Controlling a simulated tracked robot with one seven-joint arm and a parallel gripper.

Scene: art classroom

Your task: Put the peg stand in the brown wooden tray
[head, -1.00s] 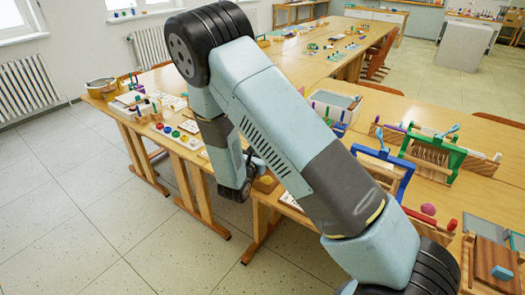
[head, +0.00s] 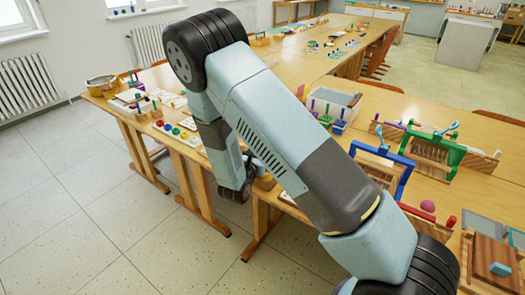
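I cannot make out the peg stand for certain. Small upright coloured pieces (head: 340,124) stand in front of a grey bin on the right table, partly behind my arm. Other small upright coloured pieces (head: 155,110) stand on the left table. A brown wooden piece (head: 490,255) with a light-blue block on it lies at the lower right. I cannot tell whether it is the brown wooden tray. My arm crosses the middle of the picture and bends down by the table edge.
A grey bin (head: 336,99), a blue frame (head: 383,165) and a green frame (head: 434,150) crowd the right table. The tiled floor (head: 90,210) at the left is clear.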

